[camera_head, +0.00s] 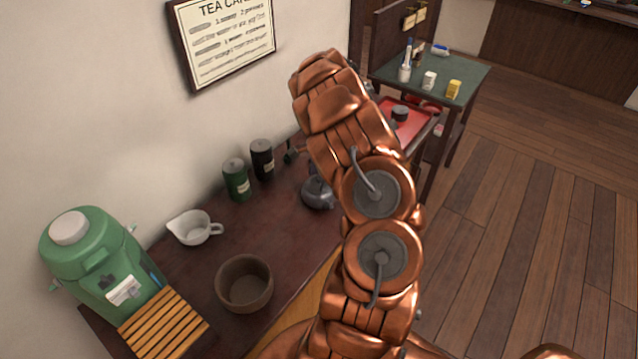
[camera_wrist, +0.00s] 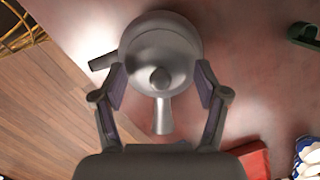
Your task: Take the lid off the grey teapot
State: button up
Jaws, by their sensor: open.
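The grey teapot (camera_head: 318,194) stands on the dark counter, partly hidden behind my arm in the head view. In the wrist view the teapot (camera_wrist: 138,42) is seen from above, its lid (camera_wrist: 160,60) on it with a small round knob (camera_wrist: 160,78). A short dark stub points left and a grey spout-like part points down the picture. My gripper (camera_wrist: 161,84) is open, its two fingers on either side of the knob with clear gaps to it. Height above the lid is hard to tell. My gripper is hidden in the head view.
A green air pot (camera_head: 95,260), a white pitcher (camera_head: 190,228), a brown bowl (camera_head: 244,284) and two canisters (camera_head: 236,180) (camera_head: 262,160) stand along the counter. A red cloth (camera_wrist: 254,160) lies near my gripper in the wrist view. A green table (camera_head: 455,78) stands beyond.

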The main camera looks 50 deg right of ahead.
jog(key=shift+a, duration=0.1)
grip_shut()
dwell(0.3)
dwell(0.4)
